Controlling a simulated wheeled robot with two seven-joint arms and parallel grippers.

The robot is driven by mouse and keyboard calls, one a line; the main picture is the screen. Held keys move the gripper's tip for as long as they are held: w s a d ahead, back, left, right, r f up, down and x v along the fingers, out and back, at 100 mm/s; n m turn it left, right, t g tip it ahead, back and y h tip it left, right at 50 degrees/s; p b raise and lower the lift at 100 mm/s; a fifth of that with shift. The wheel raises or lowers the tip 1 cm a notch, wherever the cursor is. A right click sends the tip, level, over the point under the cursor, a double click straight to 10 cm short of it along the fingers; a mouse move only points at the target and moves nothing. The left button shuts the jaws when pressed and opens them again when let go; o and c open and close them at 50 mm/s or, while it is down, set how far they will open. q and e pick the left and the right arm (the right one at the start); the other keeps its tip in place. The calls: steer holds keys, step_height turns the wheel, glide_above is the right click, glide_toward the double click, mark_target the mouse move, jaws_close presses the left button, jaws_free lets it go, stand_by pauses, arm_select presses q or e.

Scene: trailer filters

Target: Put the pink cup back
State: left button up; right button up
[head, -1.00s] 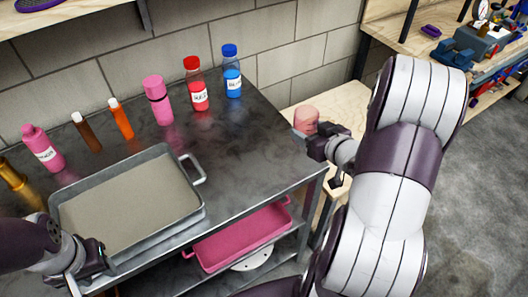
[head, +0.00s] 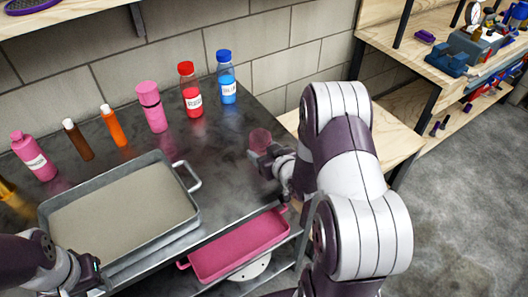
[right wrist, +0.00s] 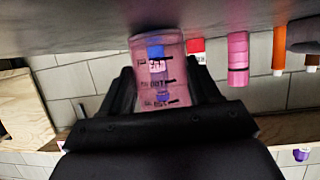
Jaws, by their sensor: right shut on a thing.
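The pink cup (head: 260,140) is small and see-through, and my right gripper (head: 268,157) is shut on it above the right part of the dark metal table (head: 228,140). In the right wrist view the cup (right wrist: 158,72) sits between the two fingers (right wrist: 160,92), with black measuring marks on its wall. That view is upside down, and the cup's rim appears close to the dark tabletop; I cannot tell if they touch. My left gripper (head: 92,278) is at the lower left by the tray, and its fingers are too unclear to judge.
A grey metal tray (head: 188,215) fills the table's left front. Several bottles line the back, including a pink one (head: 151,108), a red one (head: 192,92) and a blue one (head: 227,80). A pink tray (head: 240,247) is on the shelf below. The tabletop around the cup is clear.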

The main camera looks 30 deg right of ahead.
steer(key=shift+f, duration=0.2)
steer(key=o, duration=1.2)
steer(key=shift+c, duration=0.2)
steer(key=shift+r, duration=0.1)
